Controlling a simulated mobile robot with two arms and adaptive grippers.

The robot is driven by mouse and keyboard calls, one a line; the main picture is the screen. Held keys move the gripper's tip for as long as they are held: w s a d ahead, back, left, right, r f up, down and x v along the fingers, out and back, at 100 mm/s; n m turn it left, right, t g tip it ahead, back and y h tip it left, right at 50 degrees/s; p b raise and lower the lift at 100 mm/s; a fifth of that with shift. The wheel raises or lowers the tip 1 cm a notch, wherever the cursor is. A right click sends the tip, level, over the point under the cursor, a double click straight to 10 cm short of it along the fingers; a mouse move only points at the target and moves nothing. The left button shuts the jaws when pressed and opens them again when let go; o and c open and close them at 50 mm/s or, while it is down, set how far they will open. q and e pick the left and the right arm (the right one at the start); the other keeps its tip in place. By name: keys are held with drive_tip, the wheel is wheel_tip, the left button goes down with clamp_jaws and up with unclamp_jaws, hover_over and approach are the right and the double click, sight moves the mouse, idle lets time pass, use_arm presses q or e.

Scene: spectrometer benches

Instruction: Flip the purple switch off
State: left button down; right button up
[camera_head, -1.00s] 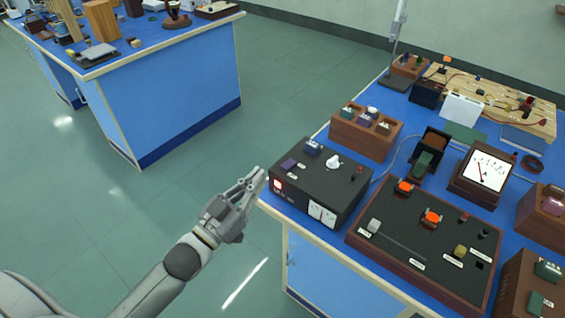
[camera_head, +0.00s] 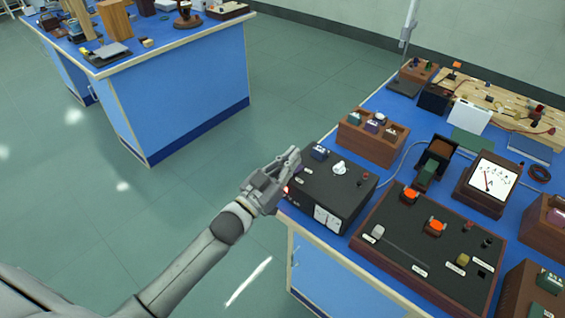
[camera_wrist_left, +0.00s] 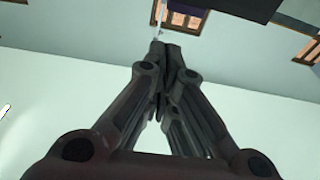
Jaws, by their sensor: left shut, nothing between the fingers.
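The black power box (camera_head: 352,196) sits at the left corner of the near blue bench, with a blue switch (camera_head: 320,152), a white knob (camera_head: 339,168) and a two-part white panel on its front. My left gripper (camera_head: 295,156) is shut and empty, over the box's left end in the head view. The purple switch is hidden behind it there; contact cannot be told. In the left wrist view the shut fingertips (camera_wrist_left: 165,48) point toward a dark block (camera_wrist_left: 238,8) at the top edge, with a small purple patch (camera_wrist_left: 190,8) beside it. My right gripper is not in view.
A wide dark panel (camera_head: 400,255) with orange knobs stands right of the box. A wooden block with small switches (camera_head: 370,145) is behind it, and a meter (camera_head: 490,182) is further right. Open floor (camera_head: 190,185) lies to the left, before another blue bench (camera_head: 180,85).

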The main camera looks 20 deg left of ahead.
use_arm(q)
drive_tip(key=shift+s+a+f, duration=0.1)
drive_tip(key=shift+s+f, duration=0.05)
drive_tip(key=shift+f, duration=0.6)
drive_tip(key=shift+s+f, duration=0.15)
drive_tip(key=shift+f, duration=0.6)
